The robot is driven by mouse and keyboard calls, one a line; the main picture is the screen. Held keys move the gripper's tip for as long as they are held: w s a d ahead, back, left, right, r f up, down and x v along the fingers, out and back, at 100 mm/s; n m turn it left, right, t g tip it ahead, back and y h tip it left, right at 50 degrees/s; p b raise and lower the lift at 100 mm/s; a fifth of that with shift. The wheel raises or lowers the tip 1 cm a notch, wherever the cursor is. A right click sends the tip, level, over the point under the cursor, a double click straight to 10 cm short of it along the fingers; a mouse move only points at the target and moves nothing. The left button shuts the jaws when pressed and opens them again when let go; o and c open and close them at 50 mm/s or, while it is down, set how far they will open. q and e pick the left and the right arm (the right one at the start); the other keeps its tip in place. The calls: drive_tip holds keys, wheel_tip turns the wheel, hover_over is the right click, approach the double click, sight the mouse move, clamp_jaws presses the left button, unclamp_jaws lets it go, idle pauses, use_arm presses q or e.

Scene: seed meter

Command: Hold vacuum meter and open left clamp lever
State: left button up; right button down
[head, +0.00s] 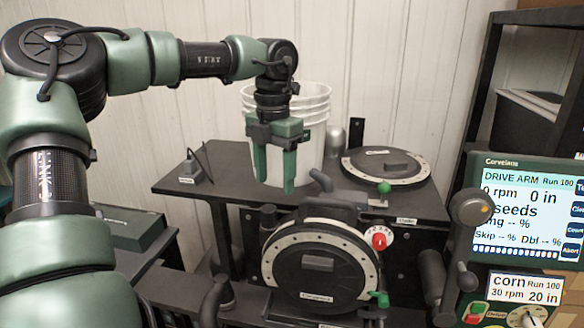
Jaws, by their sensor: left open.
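The vacuum meter (313,273) is a round black disc housing with a pale marked rim, mounted upright at the front of the dark stand. A red knob (379,240) sits at its upper right and a small green lever (380,299) at its lower right. I cannot make out a left clamp lever for certain; dark fittings stand at the meter's left edge. My left gripper (274,184) has green fingers pointing down, open and empty, above the table and up-left of the meter, in front of the white bucket. My right gripper is not in view.
A white bucket (314,135) stands on the dark table (225,201). A second round disc unit (386,166) with a green-knobbed lever (384,188) lies flat at the table's right. A monitor (528,215) and control box stand at the right. A dark shelf rises behind them.

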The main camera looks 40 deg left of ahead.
sight(269, 208)
use_arm(q)
drive_tip(key=shift+s+f+p, duration=0.15)
drive_tip(key=shift+s+f, duration=0.3)
drive_tip(key=shift+s, duration=0.2)
drive_tip(key=shift+s+f+p, duration=0.15)
drive_tip(key=shift+s+f, duration=0.25)
drive_tip(key=shift+s, duration=0.2)
drive_tip(key=shift+s+f+p, duration=0.15)
drive_tip(key=shift+f+p, duration=0.05)
drive_tip(key=shift+f, duration=0.4)
drive_tip(key=shift+s+f+p, duration=0.15)
drive_tip(key=shift+f+p, duration=0.05)
drive_tip(key=shift+f, duration=0.4)
drive_tip(key=shift+w+f, duration=0.35)
drive_tip(key=shift+f, duration=0.2)
drive_tip(key=shift+w+f, duration=0.3)
drive_tip(key=shift+f, duration=0.55)
drive_tip(key=shift+s, duration=0.1)
drive_tip(key=shift+s+r, duration=0.1)
clamp_jaws()
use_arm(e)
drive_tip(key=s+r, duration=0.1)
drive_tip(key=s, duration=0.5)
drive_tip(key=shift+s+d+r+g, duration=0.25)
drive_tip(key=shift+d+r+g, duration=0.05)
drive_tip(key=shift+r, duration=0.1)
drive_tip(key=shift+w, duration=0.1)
